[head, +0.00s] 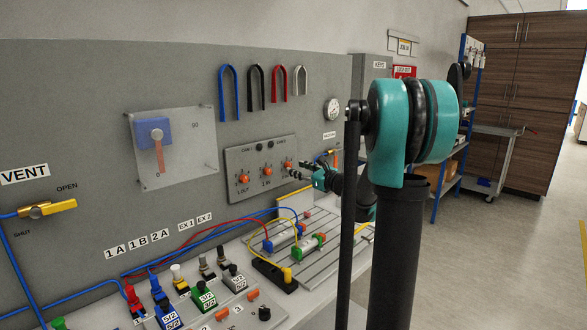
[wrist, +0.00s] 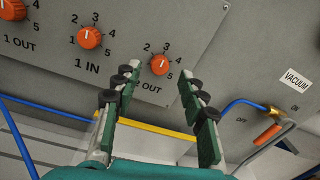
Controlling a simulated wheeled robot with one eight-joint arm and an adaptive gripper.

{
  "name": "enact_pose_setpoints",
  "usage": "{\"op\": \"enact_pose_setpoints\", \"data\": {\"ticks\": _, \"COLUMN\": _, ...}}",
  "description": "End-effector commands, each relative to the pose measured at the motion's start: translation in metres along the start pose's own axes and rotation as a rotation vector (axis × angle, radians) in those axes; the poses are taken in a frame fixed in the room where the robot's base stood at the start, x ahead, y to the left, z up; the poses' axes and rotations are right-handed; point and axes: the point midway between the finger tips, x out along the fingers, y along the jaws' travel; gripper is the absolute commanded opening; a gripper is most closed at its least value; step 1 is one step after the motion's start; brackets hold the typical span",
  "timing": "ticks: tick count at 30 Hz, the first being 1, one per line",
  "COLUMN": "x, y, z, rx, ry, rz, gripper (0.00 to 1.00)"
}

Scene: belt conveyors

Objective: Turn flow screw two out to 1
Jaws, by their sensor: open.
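Flow screw two out is an orange knob labelled "2 OUT" (wrist: 159,65), with numbers around it, on a grey panel (wrist: 215,55). Its pale mark seems to point up, near 3, but is too small to read surely. My gripper (head: 302,172) is close to the panel in the head view.
Orange knobs "1 IN" (wrist: 89,38) and "1 OUT" (wrist: 12,9) sit left of it. A vacuum valve with an orange lever (wrist: 268,134) and a blue tube (wrist: 245,103) are at the right. A yellow strip (wrist: 155,128) runs below. Several valves and hoses lie on the bench (head: 325,262).

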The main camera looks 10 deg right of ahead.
Motion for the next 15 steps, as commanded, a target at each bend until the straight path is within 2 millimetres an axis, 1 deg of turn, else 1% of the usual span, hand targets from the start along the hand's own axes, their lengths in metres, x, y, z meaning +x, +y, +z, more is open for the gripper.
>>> {"op": "enact_pose_setpoints", "data": {"ticks": 1, "x": 0.008, "y": 0.001, "z": 0.000, "rx": 0.000, "ry": 0.000, "rz": 0.001, "gripper": 0.42}}
{"op": "enact_pose_setpoints", "data": {"ticks": 3, "x": 0.017, "y": 0.000, "z": 0.000, "rx": 0.000, "ry": 0.000, "rz": 0.002, "gripper": 0.42}}
{"op": "enact_pose_setpoints", "data": {"ticks": 6, "x": 0.025, "y": 0.000, "z": 0.000, "rx": 0.000, "ry": 0.000, "rz": 0.000, "gripper": 0.42}}
{"op": "enact_pose_setpoints", "data": {"ticks": 10, "x": 0.030, "y": 0.000, "z": 0.000, "rx": 0.000, "ry": 0.000, "rz": -0.001, "gripper": 0.42}}
{"op": "enact_pose_setpoints", "data": {"ticks": 15, "x": 0.031, "y": 0.000, "z": 0.000, "rx": 0.000, "ry": 0.000, "rz": -0.001, "gripper": 0.42}}
